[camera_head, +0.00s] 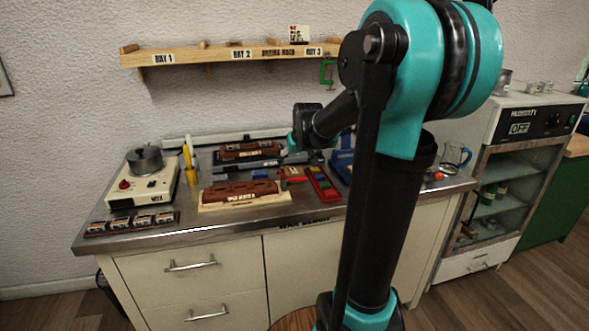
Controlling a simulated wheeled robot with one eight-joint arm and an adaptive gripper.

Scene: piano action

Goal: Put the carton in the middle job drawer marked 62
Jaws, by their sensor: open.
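No carton can be picked out for certain. A small white box or card with red and black print (299,34) stands on the wall shelf. No marking 62 can be read. The bench has cream drawers with metal handles, an upper one (190,262) and a lower one (205,312), both shut. Part of the bench front is hidden behind my arm. My gripper (287,152) is small and partly hidden at the end of my arm, over the back of the bench. It is open, with nothing visibly held.
The bench top holds a hotplate with a pot (145,160), a wooden piece on a pale board (240,193), a red tray (322,184) and a row of small labelled blocks (132,222). A humidity cabinet (520,165) stands at right. The wall shelf (220,55) hangs above.

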